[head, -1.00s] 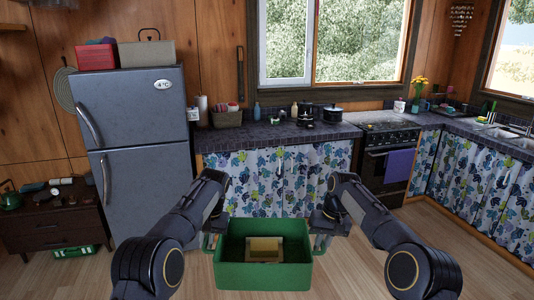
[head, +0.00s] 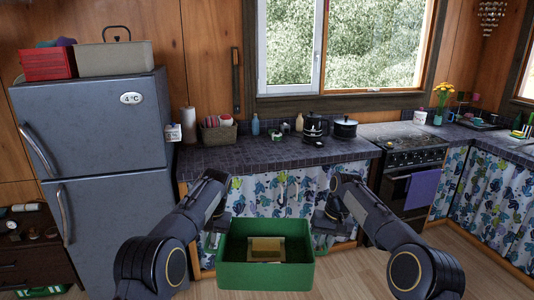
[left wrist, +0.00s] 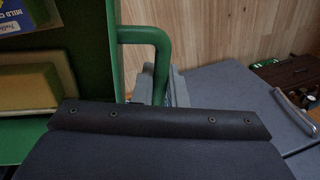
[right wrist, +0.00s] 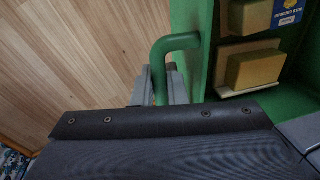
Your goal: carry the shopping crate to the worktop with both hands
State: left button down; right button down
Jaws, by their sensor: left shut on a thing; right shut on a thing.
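The green shopping crate (head: 266,276) hangs level between my two arms in the head view, in front of the worktop. A yellow block (head: 266,246) lies inside it; the wrist views show yellow blocks and a blue label in the crate. My left gripper (head: 214,236) is shut on the crate's left handle (left wrist: 158,45). My right gripper (head: 322,234) is shut on its right handle (right wrist: 170,45). The fingertips are partly hidden behind the handles and wrists. The dark tiled worktop (head: 270,153) lies beyond the crate, apart from it.
On the worktop stand a basket (head: 219,133), bottles, a kettle (head: 315,127) and a black pot (head: 344,128). Its front middle is bare. The fridge (head: 95,150) is on the left, the stove (head: 405,145) on the right. A patterned curtain hangs below the worktop.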

aim_at(245, 156)
jog(key=i, duration=2.7)
jog(key=i+u, duration=0.25)
jog(key=i+l+u, duration=0.15)
jog(key=i+u, duration=0.15)
